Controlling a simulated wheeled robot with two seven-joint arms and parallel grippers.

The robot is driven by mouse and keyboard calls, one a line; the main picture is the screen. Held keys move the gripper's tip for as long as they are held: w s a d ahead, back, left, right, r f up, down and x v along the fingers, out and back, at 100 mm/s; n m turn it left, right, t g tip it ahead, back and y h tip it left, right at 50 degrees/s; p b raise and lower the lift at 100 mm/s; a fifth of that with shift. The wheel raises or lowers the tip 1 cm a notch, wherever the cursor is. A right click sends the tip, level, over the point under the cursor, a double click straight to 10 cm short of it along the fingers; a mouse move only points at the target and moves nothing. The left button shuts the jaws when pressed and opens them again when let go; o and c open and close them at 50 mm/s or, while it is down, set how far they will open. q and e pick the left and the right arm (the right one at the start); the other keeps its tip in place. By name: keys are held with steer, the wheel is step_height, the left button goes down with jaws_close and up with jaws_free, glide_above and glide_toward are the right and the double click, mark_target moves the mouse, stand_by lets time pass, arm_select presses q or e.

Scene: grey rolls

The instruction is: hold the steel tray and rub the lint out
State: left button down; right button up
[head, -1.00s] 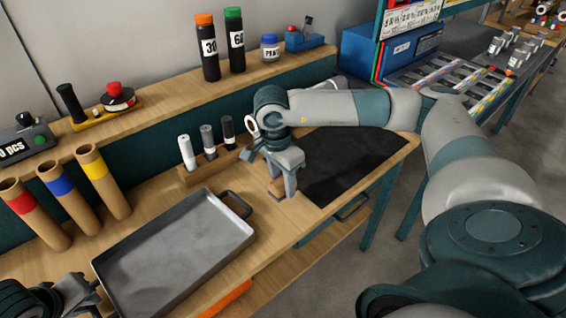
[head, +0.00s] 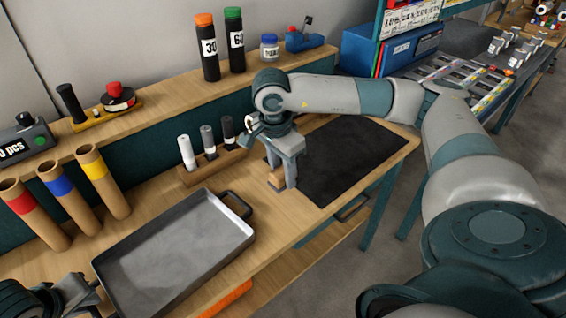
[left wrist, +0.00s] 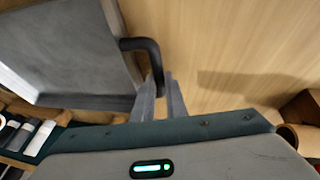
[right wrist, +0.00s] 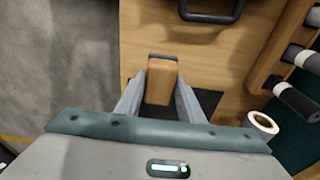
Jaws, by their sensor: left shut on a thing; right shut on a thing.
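The grey steel tray (head: 175,255) lies on the wooden bench, with a black handle (head: 238,204) at its far right end. Faint darker patches show on its floor; I cannot make out separate lint. My left gripper (head: 92,296) is at the tray's near left end; in the left wrist view its fingers (left wrist: 162,98) are shut on a black tray handle (left wrist: 150,55). My right gripper (head: 283,178) is shut on a wooden block (right wrist: 162,78), beyond the tray's far handle, near the black mat's left edge. Whether the block touches the bench is unclear.
A wooden rack with several markers (head: 208,142) stands behind the tray. The black mat (head: 350,160) lies bare at right. Cardboard tubes (head: 103,180) with coloured bands stand at left. A shelf behind holds bottles (head: 207,48). Some bare bench lies between tray and mat.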

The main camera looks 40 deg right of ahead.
steer(key=w+a+f, duration=0.1)
steer(key=w+a, duration=0.4)
steer(key=a, duration=0.6)
glide_above(195, 233)
steer(key=shift+f, duration=0.3)
steer(key=shift+f, duration=3.9)
steer(key=shift+w+d+f, duration=0.1)
steer(key=shift+d+f, duration=0.05)
steer(key=shift+d, duration=0.15)
steer(key=shift+c, duration=0.4)
steer(key=shift+w+d, duration=0.1)
steer(key=shift+d, duration=1.05)
steer(key=shift+s+a, duration=0.2)
steer(key=shift+a, duration=1.45)
step_height(195, 233, up, 8)
steer(key=shift+d, duration=0.15)
